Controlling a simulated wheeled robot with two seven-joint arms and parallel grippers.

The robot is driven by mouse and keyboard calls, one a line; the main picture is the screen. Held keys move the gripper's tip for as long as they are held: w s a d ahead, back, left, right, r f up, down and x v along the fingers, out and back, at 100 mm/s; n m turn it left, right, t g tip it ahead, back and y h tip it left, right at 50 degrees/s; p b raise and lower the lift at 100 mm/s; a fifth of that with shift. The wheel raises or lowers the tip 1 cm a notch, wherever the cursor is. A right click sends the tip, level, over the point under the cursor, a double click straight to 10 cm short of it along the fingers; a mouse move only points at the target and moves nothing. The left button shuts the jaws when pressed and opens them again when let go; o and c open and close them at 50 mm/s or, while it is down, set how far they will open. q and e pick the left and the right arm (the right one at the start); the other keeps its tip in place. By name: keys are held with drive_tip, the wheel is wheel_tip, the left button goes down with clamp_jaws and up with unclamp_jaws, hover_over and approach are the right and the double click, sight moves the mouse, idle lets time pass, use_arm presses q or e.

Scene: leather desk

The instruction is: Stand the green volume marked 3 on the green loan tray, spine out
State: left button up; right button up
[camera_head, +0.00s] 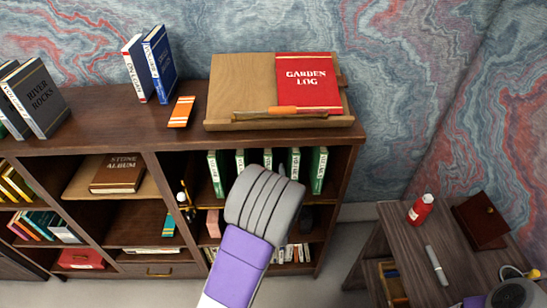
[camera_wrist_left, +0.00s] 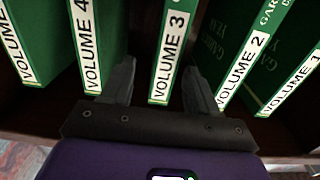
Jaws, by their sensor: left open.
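Several green volumes stand upright in a row on the bookcase's upper right shelf, white labels facing out. The green volume marked 3 (camera_wrist_left: 170,45) is the middle one, between Volume 4 (camera_wrist_left: 88,50) and Volume 2 (camera_wrist_left: 243,70). In the head view, Volume 3 (camera_head: 268,158) shows only its top above my arm. My left gripper (camera_wrist_left: 158,82) is open, one finger on each side of Volume 3's lower spine; I cannot tell whether they touch it. In the head view its fingers are hidden behind my wrist. I see no green loan tray.
A slanted wooden stand (camera_head: 240,88) with a red Garden Log (camera_head: 306,82) sits on the bookcase top, above the volumes. Neighbouring volumes leave narrow gaps beside my fingers. A desk (camera_head: 402,240) at the right holds a red bottle (camera_head: 421,209) and a brown box (camera_head: 480,220).

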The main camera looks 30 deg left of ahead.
sight(268, 152)
use_arm(q)
drive_tip(key=x, duration=0.2)
drive_tip(key=b+x, duration=0.1)
drive_tip(key=x, duration=0.2)
drive_tip(key=r+x, duration=0.1)
drive_tip(key=x, duration=0.1)
drive_tip(key=shift+a+r+b, duration=0.1)
drive_tip(key=shift+a+b, duration=0.2)
drive_tip(key=shift+a, duration=0.15)
clamp_jaws()
idle(1.0)
